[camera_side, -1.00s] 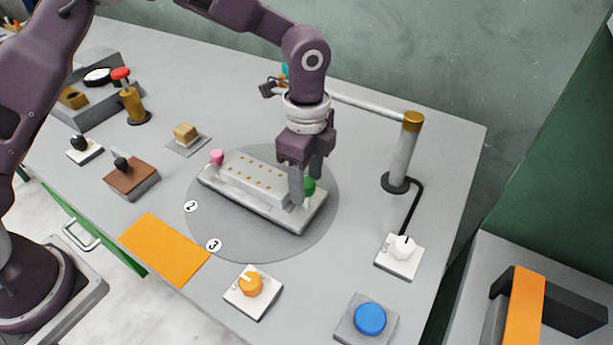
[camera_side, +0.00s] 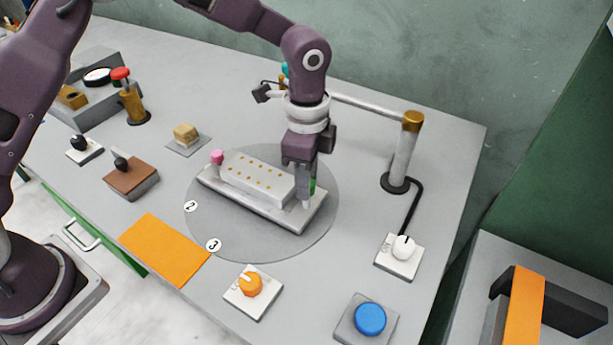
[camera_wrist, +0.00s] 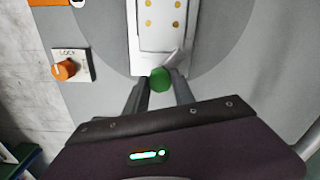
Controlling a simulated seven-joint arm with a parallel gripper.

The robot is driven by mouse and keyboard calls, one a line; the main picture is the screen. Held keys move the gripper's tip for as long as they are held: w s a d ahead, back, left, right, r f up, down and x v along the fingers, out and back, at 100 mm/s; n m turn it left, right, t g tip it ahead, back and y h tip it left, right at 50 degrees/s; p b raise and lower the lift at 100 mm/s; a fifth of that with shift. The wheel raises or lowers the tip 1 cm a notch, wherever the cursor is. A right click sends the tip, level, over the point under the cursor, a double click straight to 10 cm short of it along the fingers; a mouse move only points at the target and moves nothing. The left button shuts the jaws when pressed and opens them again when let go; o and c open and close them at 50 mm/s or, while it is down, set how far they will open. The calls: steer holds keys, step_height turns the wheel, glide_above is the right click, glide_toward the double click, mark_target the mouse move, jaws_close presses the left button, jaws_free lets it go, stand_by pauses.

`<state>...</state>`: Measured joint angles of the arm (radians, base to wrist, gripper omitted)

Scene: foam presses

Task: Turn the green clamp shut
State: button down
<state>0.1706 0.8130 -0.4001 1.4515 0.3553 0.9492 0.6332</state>
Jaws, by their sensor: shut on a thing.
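The green clamp (camera_wrist: 160,79) sits at the near right end of a pale mold (camera_side: 258,177) with rows of small gold dots on top. In the side view only a sliver of the green clamp (camera_side: 313,186) shows behind the fingers. My gripper (camera_side: 307,200) points down and is shut on the green clamp; the wrist view shows a finger on each side of it (camera_wrist: 160,85). A pink clamp (camera_side: 217,157) stands at the mold's far left end.
The mold lies on a round grey plate (camera_side: 225,232) marked 2 and 3. In front are an orange knob (camera_side: 250,283) and a blue button (camera_side: 370,319). A post (camera_side: 402,155) and a white knob (camera_side: 402,248) stand to the right.

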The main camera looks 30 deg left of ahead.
steer(key=n, duration=0.4)
steer(key=shift+n, duration=2.1)
steer(key=c, duration=1.1)
jaws_free()
steer(key=shift+o, duration=0.2)
steer(key=shift+r, duration=0.1)
step_height(320, 180, up, 7)
steer(key=shift+f, duration=0.1)
